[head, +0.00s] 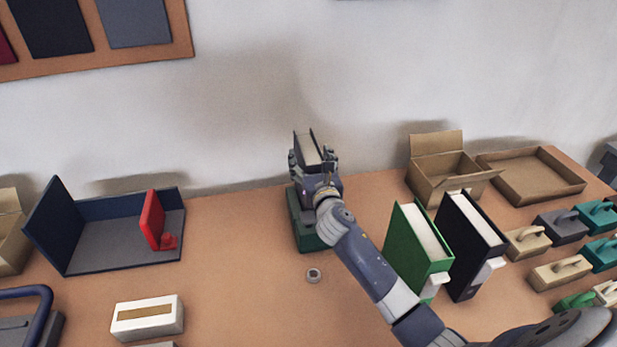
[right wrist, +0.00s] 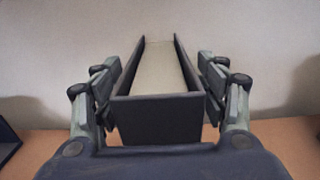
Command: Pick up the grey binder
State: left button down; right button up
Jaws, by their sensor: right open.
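The grey binder (head: 309,150) stands upright near the wall with its pale pages showing at the top. In the right wrist view the dark grey binder (right wrist: 158,122) shows its spine towards me, between the two fingers. My right gripper (head: 313,160) is open around it, with one finger on each side. I cannot tell whether the fingers touch its covers. The binder's lower part is hidden by my gripper. My left gripper is not in view.
A dark green block (head: 306,232) lies under my right gripper. A green binder (head: 415,255) and a black binder (head: 468,250) stand to the right, near my right forearm. An open cardboard box (head: 440,185) is behind them. A navy stand (head: 120,225) with a red piece (head: 152,220) is left.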

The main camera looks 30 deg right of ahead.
grip_shut()
jog(key=shift+r, duration=0.1)
dwell(0.3)
